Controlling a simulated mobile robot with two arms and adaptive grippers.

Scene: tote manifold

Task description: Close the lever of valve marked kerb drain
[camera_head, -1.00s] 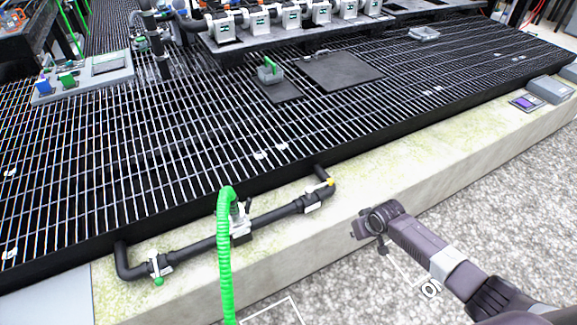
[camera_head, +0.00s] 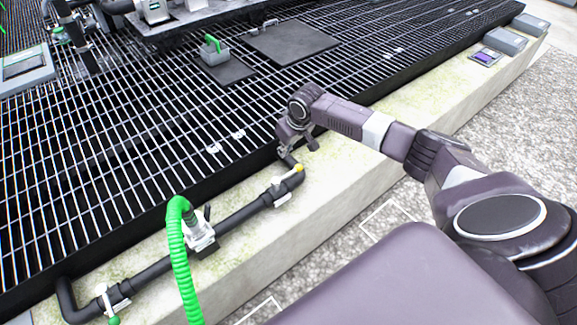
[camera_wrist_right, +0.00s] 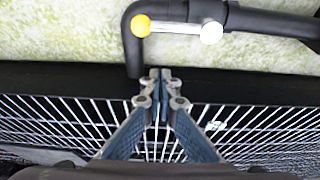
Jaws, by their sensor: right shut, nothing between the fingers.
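A black pipe (camera_head: 238,217) runs along the pale kerb. Near its right end is a valve with a white part (camera_head: 278,191) and a yellow-tipped lever (camera_head: 299,168). In the right wrist view the yellow tip (camera_wrist_right: 140,25) is at the elbow, and the lever lies along the pipe to a round white end (camera_wrist_right: 211,32). A green-tipped lever (camera_head: 113,320) is at the pipe's left end. No valve marking is legible. My right gripper (camera_wrist_right: 161,75) is shut and empty, just grating-side of the elbow, apart from the yellow tip. My left gripper is not in view.
A green hose (camera_head: 181,262) rises from the middle fitting (camera_head: 200,236) on the pipe. Black grating (camera_head: 120,160) lies behind the kerb (camera_head: 345,150). A grey box with a green handle (camera_head: 214,50) stands on the grating. Gravel (camera_head: 500,110) is in front.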

